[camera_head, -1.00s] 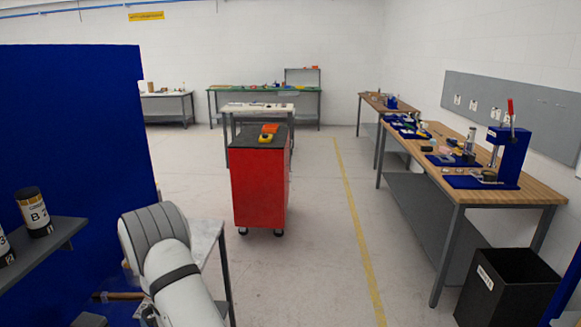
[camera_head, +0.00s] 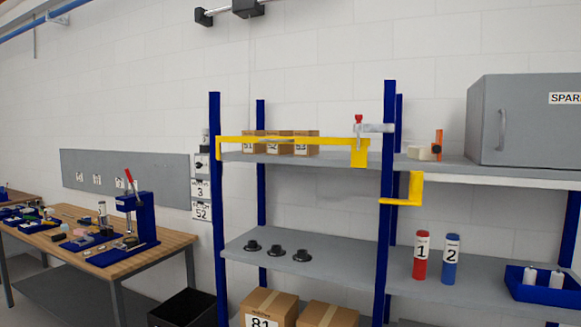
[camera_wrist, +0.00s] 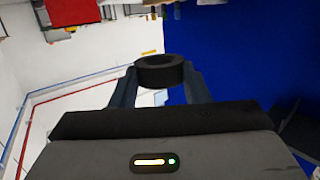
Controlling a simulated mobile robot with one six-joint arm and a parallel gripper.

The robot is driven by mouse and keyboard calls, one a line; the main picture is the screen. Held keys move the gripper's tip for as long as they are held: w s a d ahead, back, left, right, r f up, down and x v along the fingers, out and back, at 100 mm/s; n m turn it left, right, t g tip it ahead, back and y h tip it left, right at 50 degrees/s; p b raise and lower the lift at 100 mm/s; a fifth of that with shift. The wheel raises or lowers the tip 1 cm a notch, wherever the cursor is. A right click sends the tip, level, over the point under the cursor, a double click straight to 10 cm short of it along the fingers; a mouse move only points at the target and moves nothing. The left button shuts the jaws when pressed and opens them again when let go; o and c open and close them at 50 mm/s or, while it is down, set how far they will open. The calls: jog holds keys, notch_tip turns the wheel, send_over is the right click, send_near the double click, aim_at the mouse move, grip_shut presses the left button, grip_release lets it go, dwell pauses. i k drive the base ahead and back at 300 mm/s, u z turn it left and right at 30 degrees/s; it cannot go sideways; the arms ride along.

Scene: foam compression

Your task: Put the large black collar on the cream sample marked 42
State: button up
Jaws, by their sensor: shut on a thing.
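My gripper (camera_wrist: 160,73) is shut on a black collar (camera_wrist: 158,77), a thick ring held between the two fingertips in the wrist view. The collar hangs clear, touching nothing but the fingers. My gripper is not in the head view. I cannot make out a cream sample marked 42 in either view. A small cream block (camera_head: 419,153) lies on the upper shelf at right in the head view, but no number is readable on it.
A blue-framed shelf rack (camera_head: 340,265) holds cartons, black knob-like pieces and red and blue cylinders. A yellow bracket (camera_head: 410,192) juts from it. A wooden bench (camera_head: 172,242) with a blue press (camera_head: 136,222) stands left. In the wrist view, a blue panel (camera_wrist: 235,60) is close by.

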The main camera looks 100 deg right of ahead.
aim_at(421, 153)
jog(key=u, duration=0.05)
jog(key=k, duration=2.25)
jog(key=z, duration=4.4)
jog(key=k, duration=0.2)
jog(key=u, duration=1.5)
jog(key=i, duration=1.15)
jog(key=u, duration=0.35)
